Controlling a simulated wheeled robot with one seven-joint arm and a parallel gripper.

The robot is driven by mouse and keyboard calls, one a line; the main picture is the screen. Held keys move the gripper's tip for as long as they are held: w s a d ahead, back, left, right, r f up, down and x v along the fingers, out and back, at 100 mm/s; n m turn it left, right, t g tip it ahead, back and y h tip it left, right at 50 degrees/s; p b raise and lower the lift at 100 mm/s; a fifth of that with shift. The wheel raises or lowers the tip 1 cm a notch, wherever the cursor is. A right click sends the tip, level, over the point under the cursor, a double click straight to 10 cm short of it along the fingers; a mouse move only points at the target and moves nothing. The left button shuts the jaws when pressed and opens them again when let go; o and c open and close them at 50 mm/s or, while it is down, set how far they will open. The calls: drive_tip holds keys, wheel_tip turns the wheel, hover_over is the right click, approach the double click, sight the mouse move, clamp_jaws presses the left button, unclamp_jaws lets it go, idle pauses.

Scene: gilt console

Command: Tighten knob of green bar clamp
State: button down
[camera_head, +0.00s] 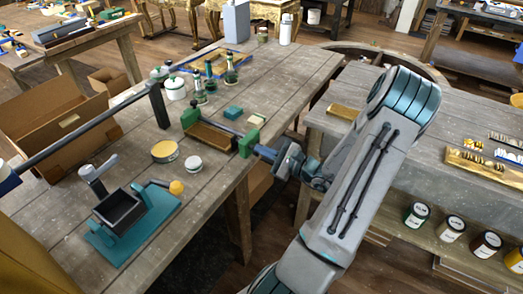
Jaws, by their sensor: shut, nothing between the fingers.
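The green bar clamp (250,140) lies on the grey plank table, near its right edge. Its two green jaws stand at either end of a brown wooden piece (211,137), and a dark bar runs between them. My gripper (263,152) reaches in from the right, at the outer side of the clamp's right jaw. It is shut and empty, with its tips close to that jaw. Whether they touch it I cannot tell. The clamp's knob is not clearly visible; my gripper may hide it.
A teal fixture (160,222) with a yellow ball handle stands at the front left. A yellow-lidded tin (165,151), a white jar (193,164) and a small teal block (233,113) lie near the clamp. Bottles (231,72) stand behind. A cardboard box (50,125) is left.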

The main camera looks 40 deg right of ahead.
drive_tip(key=shift+w+d+r, duration=0.15)
drive_tip(key=shift+w+d, duration=0.05)
drive_tip(key=shift+d, duration=0.5)
drive_tip(key=v, duration=0.4)
drive_tip(key=r+v, duration=0.1)
drive_tip(key=v, duration=0.1)
idle(0.7)
drive_tip(key=shift+f, duration=0.15)
